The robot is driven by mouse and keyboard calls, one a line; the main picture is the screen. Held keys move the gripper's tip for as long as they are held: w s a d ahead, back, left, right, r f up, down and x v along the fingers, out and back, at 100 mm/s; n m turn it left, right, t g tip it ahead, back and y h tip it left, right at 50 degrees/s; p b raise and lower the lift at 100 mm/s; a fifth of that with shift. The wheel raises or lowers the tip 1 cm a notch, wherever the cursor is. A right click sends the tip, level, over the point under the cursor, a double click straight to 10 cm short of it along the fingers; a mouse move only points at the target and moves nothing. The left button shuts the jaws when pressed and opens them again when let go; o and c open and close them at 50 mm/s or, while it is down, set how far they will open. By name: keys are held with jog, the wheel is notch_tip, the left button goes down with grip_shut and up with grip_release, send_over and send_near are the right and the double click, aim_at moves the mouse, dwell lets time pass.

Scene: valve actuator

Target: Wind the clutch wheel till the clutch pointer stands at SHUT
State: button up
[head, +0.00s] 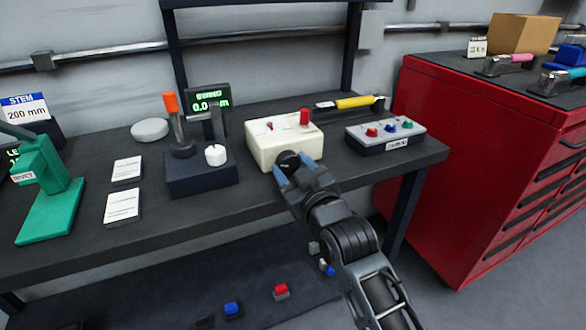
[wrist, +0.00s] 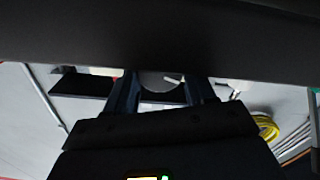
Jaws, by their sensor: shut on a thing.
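The cream box (head: 262,148) stands on the dark bench, with a round black wheel (head: 288,160) on its front face. I take this wheel for the clutch wheel. My gripper (head: 294,169) has its blue-tipped fingers on either side of the wheel, shut on it. In the wrist view a grey disc (wrist: 158,82) with a pale mark shows between the two dark fingers. A small red pointer-like mark (head: 270,126) and a red upright knob (head: 304,117) are on top of the box. The pointer's reading is too small to tell.
A grey box with coloured buttons (head: 386,136) stands right of the cream box, and a yellow-handled tool (head: 358,102) lies behind. A dark base with a white knob (head: 216,154) stands to the left. A red cabinet (head: 470,150) rises beyond the bench's right end.

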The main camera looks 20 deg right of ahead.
jog(key=m, duration=0.3)
jog(key=shift+m, duration=2.2)
jog(key=o, duration=1)
jog(key=shift+o, duration=0.2)
jog(key=s, duration=0.8)
